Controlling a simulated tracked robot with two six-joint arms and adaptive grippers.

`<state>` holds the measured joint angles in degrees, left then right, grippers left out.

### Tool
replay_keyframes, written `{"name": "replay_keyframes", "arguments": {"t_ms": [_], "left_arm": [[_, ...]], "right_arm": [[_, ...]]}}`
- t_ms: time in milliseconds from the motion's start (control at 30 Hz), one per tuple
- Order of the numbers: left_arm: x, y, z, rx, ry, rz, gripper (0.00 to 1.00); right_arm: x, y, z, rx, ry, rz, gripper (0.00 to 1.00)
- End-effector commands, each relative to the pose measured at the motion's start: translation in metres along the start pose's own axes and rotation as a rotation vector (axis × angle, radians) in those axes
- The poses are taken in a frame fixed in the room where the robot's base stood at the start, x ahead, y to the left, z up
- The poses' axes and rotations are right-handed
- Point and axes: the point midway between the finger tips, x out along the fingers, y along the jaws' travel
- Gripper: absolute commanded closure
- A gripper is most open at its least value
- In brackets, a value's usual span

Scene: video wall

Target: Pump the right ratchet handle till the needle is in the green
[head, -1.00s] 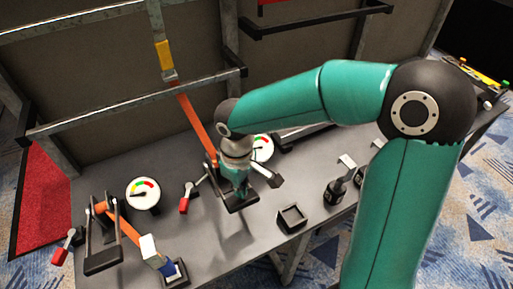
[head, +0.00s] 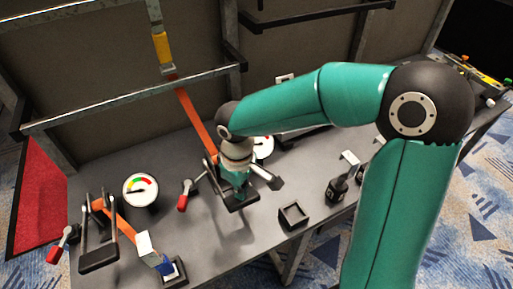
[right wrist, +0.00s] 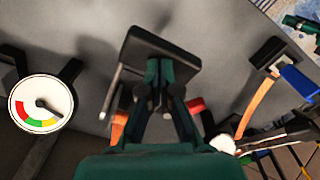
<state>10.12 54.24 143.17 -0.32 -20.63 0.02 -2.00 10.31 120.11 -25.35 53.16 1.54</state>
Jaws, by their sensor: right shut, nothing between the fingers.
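The right ratchet (head: 242,203) is a black frame on the grey bench, with an orange strap (head: 196,118) rising behind it. A red-gripped handle (head: 184,196) sticks out to its left. My right gripper (head: 236,186) is over the ratchet. In the right wrist view its dark fingertips (right wrist: 160,72) are together and empty, over the black ratchet plate (right wrist: 140,50). A red grip (right wrist: 196,105) shows partly hidden behind the gripper. The right gauge (head: 265,147) is half hidden by my arm. In the right wrist view its dial (right wrist: 40,103) shows the needle on white, outside the green, past the yellow end. My left gripper is out of view.
A left ratchet (head: 99,262) with its red handle (head: 62,245) and a second gauge (head: 140,190) stand at the left. A metal rail (head: 130,98) crosses behind.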

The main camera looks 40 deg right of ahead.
Motion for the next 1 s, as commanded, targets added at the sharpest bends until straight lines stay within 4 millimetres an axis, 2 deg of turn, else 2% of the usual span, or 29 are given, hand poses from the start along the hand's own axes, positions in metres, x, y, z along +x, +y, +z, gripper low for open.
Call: {"name": "replay_keyframes", "arguments": {"t_ms": [33,900,967,1000], "left_arm": [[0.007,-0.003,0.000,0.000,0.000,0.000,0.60],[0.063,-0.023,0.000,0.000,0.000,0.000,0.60],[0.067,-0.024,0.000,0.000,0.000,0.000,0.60],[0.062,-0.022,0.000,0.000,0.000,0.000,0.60]], "right_arm": [[0.009,0.000,0.000,0.000,-0.001,0.000,1.00],[0.078,0.000,0.000,0.000,-0.001,0.000,1.00],[0.083,0.000,0.000,0.000,-0.002,-0.001,1.00],[0.078,0.000,0.000,0.000,-0.001,0.000,1.00]]}}
